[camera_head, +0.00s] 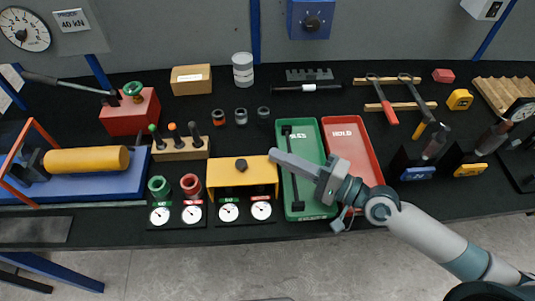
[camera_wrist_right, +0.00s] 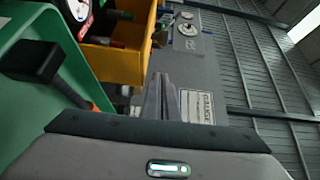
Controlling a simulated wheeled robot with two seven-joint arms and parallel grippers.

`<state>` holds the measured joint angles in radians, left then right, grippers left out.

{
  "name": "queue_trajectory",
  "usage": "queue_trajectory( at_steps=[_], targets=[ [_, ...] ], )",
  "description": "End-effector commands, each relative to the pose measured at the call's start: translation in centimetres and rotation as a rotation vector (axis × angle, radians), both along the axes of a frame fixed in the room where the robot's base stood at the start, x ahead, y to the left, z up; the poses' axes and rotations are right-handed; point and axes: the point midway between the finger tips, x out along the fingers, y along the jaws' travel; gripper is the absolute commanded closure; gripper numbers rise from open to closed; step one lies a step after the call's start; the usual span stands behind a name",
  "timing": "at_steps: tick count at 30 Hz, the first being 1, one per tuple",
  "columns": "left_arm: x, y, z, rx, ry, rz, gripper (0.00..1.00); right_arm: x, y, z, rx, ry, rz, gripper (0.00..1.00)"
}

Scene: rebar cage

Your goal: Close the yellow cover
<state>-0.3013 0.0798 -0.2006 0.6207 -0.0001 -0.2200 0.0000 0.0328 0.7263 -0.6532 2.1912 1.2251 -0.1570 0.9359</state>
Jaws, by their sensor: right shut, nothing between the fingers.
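How far the cover is closed I cannot tell. My right gripper (camera_head: 275,155) is shut and empty. Its tips are at the cover's upper right corner in the head view; contact is unclear. The shut fingers also show in the wrist view (camera_wrist_right: 161,95). My left gripper is not in view.
A green tray (camera_head: 314,150) with a black tool lies under my right gripper, and a red HOLD tray (camera_head: 345,133) is beside it. Two gauges (camera_head: 229,212) sit in front of the cover. Green and red valves (camera_head: 190,184) stand left of it.

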Motion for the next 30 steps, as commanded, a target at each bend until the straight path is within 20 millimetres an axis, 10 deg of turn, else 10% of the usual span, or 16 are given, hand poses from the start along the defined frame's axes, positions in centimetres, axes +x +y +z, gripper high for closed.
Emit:
queue_trajectory(
  at_steps=[30],
  targets=[
    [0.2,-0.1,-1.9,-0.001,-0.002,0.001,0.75,-2.0,-3.0,0.1,0.001,-0.001,-0.001,1.00]
  ],
)
